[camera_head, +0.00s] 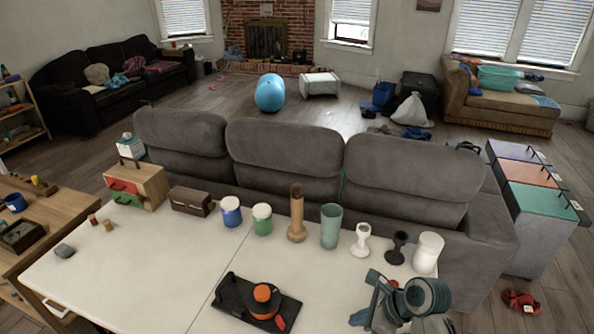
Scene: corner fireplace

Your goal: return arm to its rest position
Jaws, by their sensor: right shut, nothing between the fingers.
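My right arm reaches in at the lower right, over the front right corner of the white table (120,275). Its right gripper (378,288) is shut and empty, and stands apart from the row of things at the table's back edge. The teal and grey arm links hide part of the table corner. My left gripper is not in view.
A black tray (229,301) with an orange and black item (263,297) lies left of my arm. Behind stand a white vase (427,252), a black holder (397,247), a white holder (361,240), a green cup (331,226) and jars. A grey sofa (285,150) borders the table.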

